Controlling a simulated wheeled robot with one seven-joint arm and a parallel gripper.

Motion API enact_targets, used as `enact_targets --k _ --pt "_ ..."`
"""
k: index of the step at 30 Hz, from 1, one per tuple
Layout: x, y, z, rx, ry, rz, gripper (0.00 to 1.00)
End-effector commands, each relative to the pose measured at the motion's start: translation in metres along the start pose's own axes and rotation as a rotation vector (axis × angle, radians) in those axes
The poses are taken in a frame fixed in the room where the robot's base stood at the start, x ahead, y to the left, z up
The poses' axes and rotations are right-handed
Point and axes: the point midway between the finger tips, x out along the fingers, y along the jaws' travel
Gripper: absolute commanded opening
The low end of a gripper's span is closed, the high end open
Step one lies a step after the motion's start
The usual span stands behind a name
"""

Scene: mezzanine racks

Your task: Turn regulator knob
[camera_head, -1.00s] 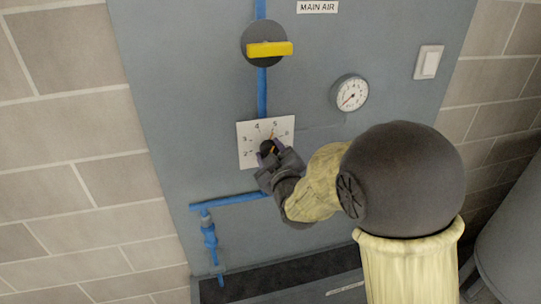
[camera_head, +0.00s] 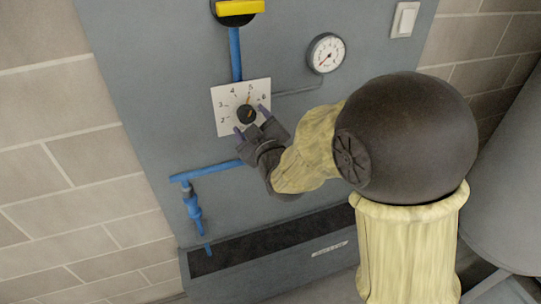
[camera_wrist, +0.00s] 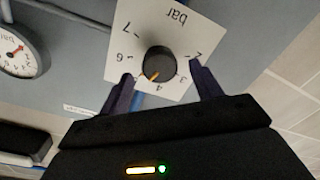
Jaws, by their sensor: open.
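The regulator knob (camera_head: 246,114) is black and round with a yellow pointer line, on a white numbered plate (camera_head: 216,94). In the wrist view the knob (camera_wrist: 160,61) shows whole, upside down, its line slanting toward the gap between the 4 and the 6, where an orange mark sits. My gripper (camera_head: 251,121) is open in front of the plate's lower right. In the wrist view its fingers (camera_wrist: 161,72) are spread either side of the knob, with visible gaps. I see no finger touching the knob.
A pressure gauge (camera_head: 326,54) with a red needle is right of the plate, joined by a thin tube. A yellow valve handle (camera_head: 240,7) is above. Blue pipe (camera_head: 205,168) runs below left. A dark trough (camera_head: 262,245) lies beneath the panel. A light switch (camera_head: 404,20) is upper right.

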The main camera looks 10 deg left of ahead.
Motion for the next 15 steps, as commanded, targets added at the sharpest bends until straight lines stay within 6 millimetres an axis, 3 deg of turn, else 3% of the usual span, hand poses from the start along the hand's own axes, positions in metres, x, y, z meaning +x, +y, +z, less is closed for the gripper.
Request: enact_targets --k 15 --pt "-0.087 -0.001 0.002 0.001 0.001 0.001 0.65"
